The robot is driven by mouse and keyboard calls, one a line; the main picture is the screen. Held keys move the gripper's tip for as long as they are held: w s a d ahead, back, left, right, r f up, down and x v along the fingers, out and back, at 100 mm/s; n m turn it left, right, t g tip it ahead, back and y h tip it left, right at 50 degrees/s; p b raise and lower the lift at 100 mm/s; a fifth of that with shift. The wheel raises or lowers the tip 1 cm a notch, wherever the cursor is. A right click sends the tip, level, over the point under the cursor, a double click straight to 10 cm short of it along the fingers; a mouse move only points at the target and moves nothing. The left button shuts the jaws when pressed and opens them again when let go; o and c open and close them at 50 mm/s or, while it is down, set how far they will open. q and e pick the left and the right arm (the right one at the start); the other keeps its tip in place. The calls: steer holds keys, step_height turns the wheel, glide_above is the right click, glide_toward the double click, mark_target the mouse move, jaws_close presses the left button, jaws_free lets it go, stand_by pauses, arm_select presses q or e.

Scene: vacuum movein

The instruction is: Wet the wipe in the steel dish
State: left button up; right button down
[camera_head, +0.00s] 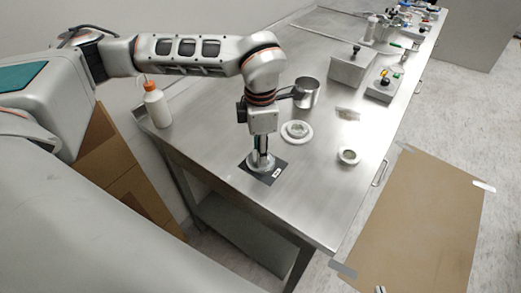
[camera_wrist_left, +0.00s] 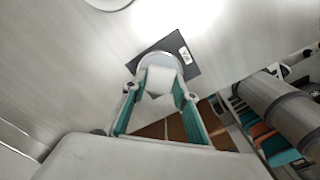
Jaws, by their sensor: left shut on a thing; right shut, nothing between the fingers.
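The round steel dish (camera_head: 257,173) sits on a dark square mat (camera_head: 283,164) with a small white label near the table's front edge. My left gripper (camera_head: 263,154) points straight down over the dish, with its tips at or just above it. In the left wrist view, the gripper (camera_wrist_left: 160,88) is shut on a white wipe (camera_wrist_left: 160,79). The dish's pale rim (camera_wrist_left: 152,55) shows just beyond the wipe. I cannot tell whether the wipe touches the inside of the dish, as the fingers and wipe cover it. My right gripper is in neither view.
A white bottle with an orange cap (camera_head: 157,106) stands at the table's left edge. A steel mug (camera_head: 307,93), a white round dish (camera_head: 297,132) and a small round container (camera_head: 348,156) stand behind and right. The front right corner is clear.

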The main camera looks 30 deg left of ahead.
mark_target(256, 150)
arm_select(q)
steer(key=shift+r+p, duration=1)
steer(key=shift+r, duration=0.8)
steer(key=shift+r+p, duration=0.85)
steer(key=shift+r, duration=0.6)
steer(key=m, duration=0.5)
steer(key=shift+w+a+r+m, duration=0.1)
steer(key=shift+w+a+m, duration=0.05)
steer(key=shift+m, duration=0.25)
steer(key=m, duration=0.7)
steer(key=shift+w+a+r, duration=0.1)
steer(key=shift+a, duration=0.15)
steer(key=m, duration=0.7)
steer(key=shift+w+a+r, duration=0.1)
steer(key=shift+a+r, duration=0.1)
steer(key=shift+a, duration=0.05)
steer(key=m, duration=0.5)
steer(key=shift+a+r+m, duration=0.1)
steer(key=shift+a+m, duration=0.15)
steer(key=shift+m, duration=0.05)
